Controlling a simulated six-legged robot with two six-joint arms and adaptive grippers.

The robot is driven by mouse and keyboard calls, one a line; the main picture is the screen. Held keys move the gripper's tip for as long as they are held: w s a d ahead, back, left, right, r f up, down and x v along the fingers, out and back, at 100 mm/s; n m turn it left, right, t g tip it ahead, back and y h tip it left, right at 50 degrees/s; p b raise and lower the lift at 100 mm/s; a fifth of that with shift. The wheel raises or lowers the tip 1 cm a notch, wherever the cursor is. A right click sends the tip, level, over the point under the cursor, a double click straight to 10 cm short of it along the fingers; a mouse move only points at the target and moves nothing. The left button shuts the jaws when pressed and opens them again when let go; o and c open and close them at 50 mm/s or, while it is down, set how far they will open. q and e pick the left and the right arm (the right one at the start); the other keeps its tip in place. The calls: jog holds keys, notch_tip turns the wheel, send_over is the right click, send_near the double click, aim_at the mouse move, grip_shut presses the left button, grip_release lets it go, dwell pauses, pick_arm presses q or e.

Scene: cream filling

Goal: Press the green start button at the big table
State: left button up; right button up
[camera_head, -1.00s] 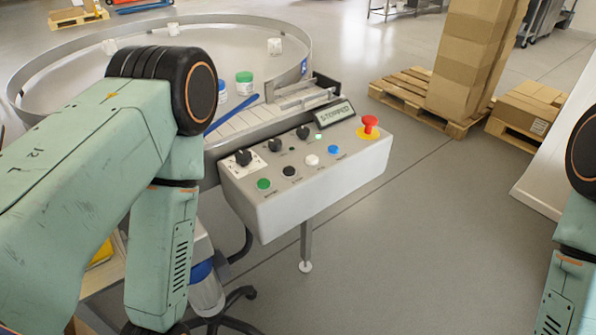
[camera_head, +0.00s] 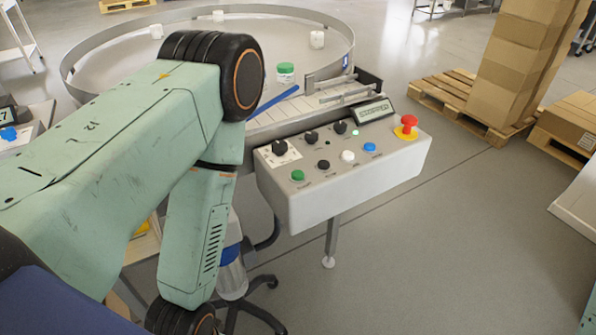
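The green start button (camera_head: 297,175) is at the front left corner of a pale control panel (camera_head: 345,190). The panel is fixed to the side of the big round table (camera_head: 75,85), which has a raised metal rim. Black, white and blue buttons, black knobs, a small display (camera_head: 374,111) and a red mushroom button (camera_head: 406,127) share the panel. My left arm comes in from the left and bends down left of the panel, apart from the button. My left gripper is below the frame. My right gripper is also out of view.
A green-lidded jar (camera_head: 286,72) stands on the table by a blue guide bar (camera_head: 273,101). Pallets with cardboard boxes (camera_head: 520,55) stand at the right back.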

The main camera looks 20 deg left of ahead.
pick_arm(q)
grip_shut()
dwell(1.4)
